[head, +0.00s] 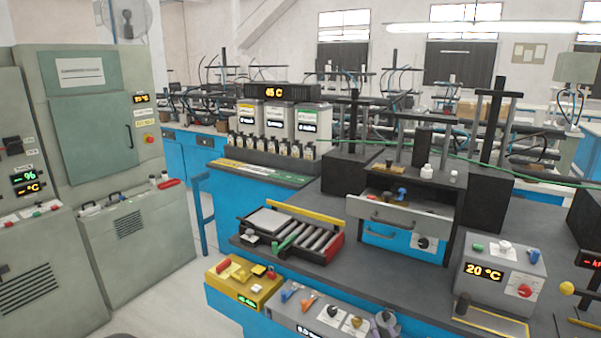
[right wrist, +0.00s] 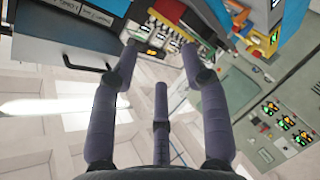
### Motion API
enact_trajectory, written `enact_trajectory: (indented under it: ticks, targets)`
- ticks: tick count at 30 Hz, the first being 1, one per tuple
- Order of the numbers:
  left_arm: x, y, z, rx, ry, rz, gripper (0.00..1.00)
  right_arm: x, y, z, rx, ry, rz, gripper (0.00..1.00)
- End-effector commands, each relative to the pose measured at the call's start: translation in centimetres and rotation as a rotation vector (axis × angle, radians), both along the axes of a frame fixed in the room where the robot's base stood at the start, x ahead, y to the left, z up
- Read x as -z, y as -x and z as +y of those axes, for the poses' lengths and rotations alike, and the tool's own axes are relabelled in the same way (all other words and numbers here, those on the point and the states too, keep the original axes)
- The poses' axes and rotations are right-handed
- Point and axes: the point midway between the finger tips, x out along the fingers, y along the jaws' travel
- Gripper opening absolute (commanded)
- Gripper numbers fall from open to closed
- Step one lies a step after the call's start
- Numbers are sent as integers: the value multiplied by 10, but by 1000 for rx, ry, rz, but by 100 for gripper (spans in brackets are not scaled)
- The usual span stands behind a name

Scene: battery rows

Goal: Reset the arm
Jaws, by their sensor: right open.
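My right gripper (right wrist: 159,52) shows in the right wrist view with its grey-purple fingers spread apart. Nothing is between them. The room appears upside down behind the fingers, with the pale ceiling low in the picture and equipment along the top and right. In the head view, a small grey-purple curved part (head: 384,324) shows at the bottom edge; I cannot tell whether it is a fingertip of mine. My left gripper is in neither view.
A dark-topped bench (head: 330,272) carries a roller unit (head: 290,236), an open drawer (head: 398,212) with small items, and a grey box reading 20 °C (head: 500,276). A yellow box (head: 242,284) is at the bench front. Green cabinets (head: 95,110) stand left; clear floor (head: 165,295) lies between.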

Motion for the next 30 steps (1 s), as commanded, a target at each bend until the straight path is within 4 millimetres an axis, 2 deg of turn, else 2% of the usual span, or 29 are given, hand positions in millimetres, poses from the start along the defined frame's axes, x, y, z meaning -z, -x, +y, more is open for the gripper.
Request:
enact_trajectory:
  ticks: [1,3,8,12,14,18,24,27,30]
  targets:
    - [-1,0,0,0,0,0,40,27,3,5,-1,-69,70,46]
    - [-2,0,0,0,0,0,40,62,9,12,9,-180,164,46]
    - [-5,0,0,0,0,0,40,137,33,28,74,-425,385,46]
    - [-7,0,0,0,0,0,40,198,66,42,175,-629,583,46]
    - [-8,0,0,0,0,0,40,221,83,48,231,-709,666,46]
    - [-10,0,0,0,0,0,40,272,129,62,390,-884,861,46]
    - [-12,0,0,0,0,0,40,326,201,82,669,-1080,1110,46]
    - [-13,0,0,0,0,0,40,341,230,90,794,-1139,1196,46]
    - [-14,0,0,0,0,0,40,350,251,95,885,-1174,1250,46]
